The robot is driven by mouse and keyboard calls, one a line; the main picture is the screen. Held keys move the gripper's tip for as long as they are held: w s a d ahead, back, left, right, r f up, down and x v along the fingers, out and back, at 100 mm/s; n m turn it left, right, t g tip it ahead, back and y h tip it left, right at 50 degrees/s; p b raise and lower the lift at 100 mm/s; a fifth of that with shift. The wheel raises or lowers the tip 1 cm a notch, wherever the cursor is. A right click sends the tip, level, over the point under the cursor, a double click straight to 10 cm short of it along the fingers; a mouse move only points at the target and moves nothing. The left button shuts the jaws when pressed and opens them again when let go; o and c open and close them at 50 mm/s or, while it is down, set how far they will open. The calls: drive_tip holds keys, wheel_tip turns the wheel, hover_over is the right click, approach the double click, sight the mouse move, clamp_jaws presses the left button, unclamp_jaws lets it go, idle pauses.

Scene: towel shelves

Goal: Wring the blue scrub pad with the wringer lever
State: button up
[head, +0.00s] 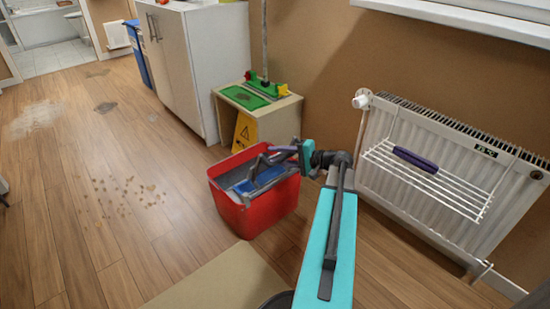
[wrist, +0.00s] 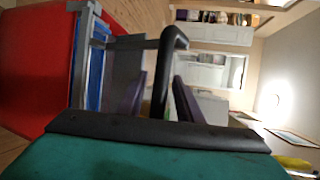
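The red bucket (head: 262,216) stands on the floor left of my arm, with a grey wringer in its top. The blue scrub pad (head: 268,177) lies in the wringer; a blue strip of it shows in the wrist view (wrist: 95,75). The dark wringer lever (head: 256,166) rises over the bucket. In the wrist view its bent black handle (wrist: 170,40) runs down between my fingers. My gripper (wrist: 160,95) is open around the handle, with narrow gaps visible on both sides. In the head view my gripper (head: 283,153) is small and partly merges with the lever.
A wooden box (head: 240,105) with a green top and a yellow warning sign (head: 244,132) stand behind the bucket. A white radiator (head: 440,165) with a wire rack and a purple object (head: 415,159) is at right. Brown spots (head: 130,190) mark the open floor at left.

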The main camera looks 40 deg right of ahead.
clamp_jaws()
